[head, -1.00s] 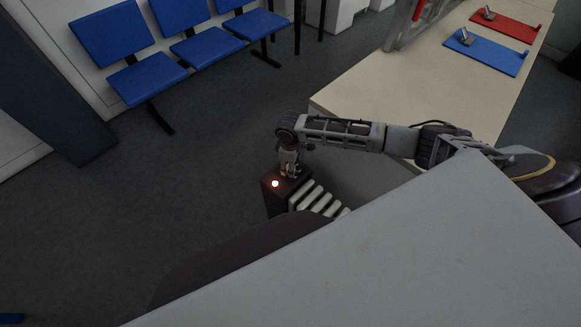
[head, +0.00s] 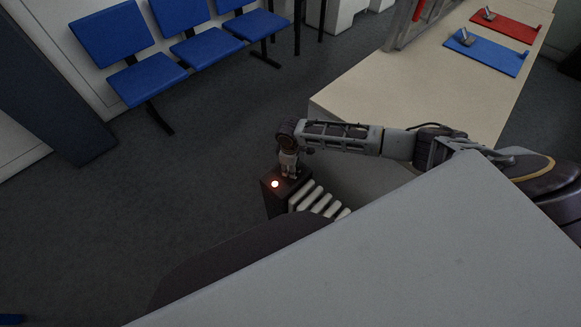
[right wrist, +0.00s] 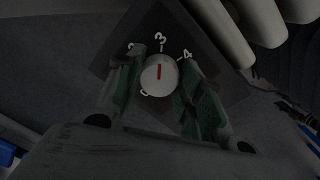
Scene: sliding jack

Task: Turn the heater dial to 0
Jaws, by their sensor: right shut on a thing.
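The heater (head: 275,203) stands on the floor, with a dark control box at its end, pale ribs and a lit light (head: 275,184) on top. My right gripper (head: 289,172) points down onto the box top. In the right wrist view, the round white dial (right wrist: 159,76) sits between the two green-padded fingers of the right gripper (right wrist: 158,82), which are shut on it. The dial's red mark points toward the 3. The 4 shows to the right, the 2 is partly hidden by the left finger, and a 0 shows below left. My left gripper is out of view.
Blue chairs (head: 150,77) line the wall at the back left. The floor left of the heater is clear.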

